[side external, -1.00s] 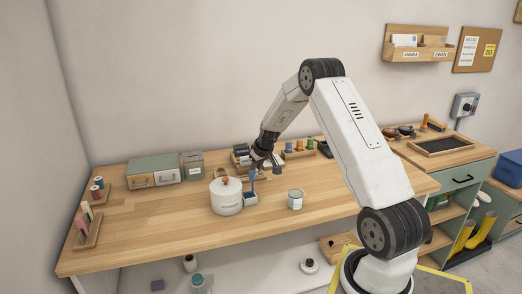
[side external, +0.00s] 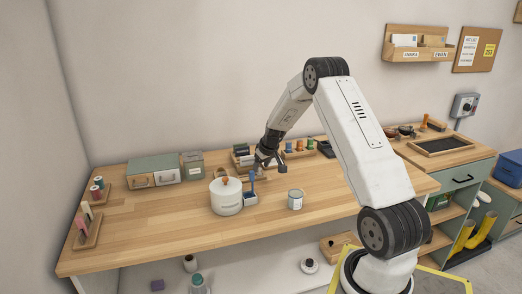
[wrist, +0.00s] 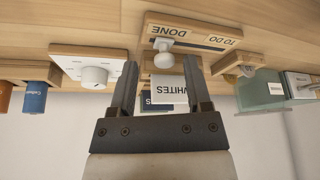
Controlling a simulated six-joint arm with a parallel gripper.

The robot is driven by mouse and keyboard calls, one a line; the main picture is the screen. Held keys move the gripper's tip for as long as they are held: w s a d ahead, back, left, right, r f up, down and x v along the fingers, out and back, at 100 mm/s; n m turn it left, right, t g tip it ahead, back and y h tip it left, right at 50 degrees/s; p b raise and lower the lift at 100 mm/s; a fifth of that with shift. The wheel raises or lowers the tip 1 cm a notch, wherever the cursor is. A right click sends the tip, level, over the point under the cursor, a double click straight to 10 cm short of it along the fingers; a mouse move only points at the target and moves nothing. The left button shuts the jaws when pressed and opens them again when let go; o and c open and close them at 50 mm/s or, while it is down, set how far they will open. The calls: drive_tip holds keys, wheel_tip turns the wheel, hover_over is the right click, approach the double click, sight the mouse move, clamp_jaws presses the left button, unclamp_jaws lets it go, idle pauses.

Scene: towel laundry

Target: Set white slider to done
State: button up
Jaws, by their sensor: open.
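In the wrist view, which looks upside down, a wooden slider board (wrist: 195,36) carries the words DONE and TO DO beside a dark slot. A white slider knob (wrist: 163,46) sits at the DONE end of the slot. A white card marked WHITES (wrist: 168,89) stands just below it, partly between my fingers. My gripper (wrist: 161,62) is open, with its fingertips just short of the knob and either side of its line. No contact shows. In the side view my gripper (side external: 266,162) is over the rear of the bench; the slider is too small to make out there.
A white plate with a dial (wrist: 95,78) and a blue spool (wrist: 35,98) lie left in the wrist view; a green box (wrist: 262,96) is right. On the bench, a white canister (side external: 226,197) and a tin (side external: 295,200) stand nearer.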

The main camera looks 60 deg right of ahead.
drive_tip(key=v, duration=0.7)
drive_tip(key=shift+s+r, duration=0.15)
drive_tip(key=shift+r, duration=0.15)
drive_tip(key=shift+a, duration=0.1)
drive_tip(key=a+r+y, duration=0.1)
drive_tip(key=a, duration=0.5)
drive_tip(key=a+r, duration=0.1)
drive_tip(key=a, duration=0.6)
drive_tip(key=w+a+r+y, duration=0.1)
drive_tip(key=a, duration=0.5)
drive_tip(key=shift+w+a+r+y, duration=0.1)
drive_tip(key=shift+a+r+y, duration=0.05)
drive_tip(key=shift+r+y, duration=0.15)
drive_tip(key=s+a+f+n, duration=0.2)
drive_tip(key=s+a, duration=0.5)
drive_tip(key=a, duration=0.1)
drive_tip(key=s+a+f+n+g, duration=0.1)
drive_tip(key=s+a+f+n, duration=0.1)
drive_tip(key=s+a, duration=0.5)
drive_tip(key=shift+a+n+g+h, duration=0.3)
drive_tip(key=shift+a+h, duration=0.1)
drive_tip(key=shift+a, duration=0.75)
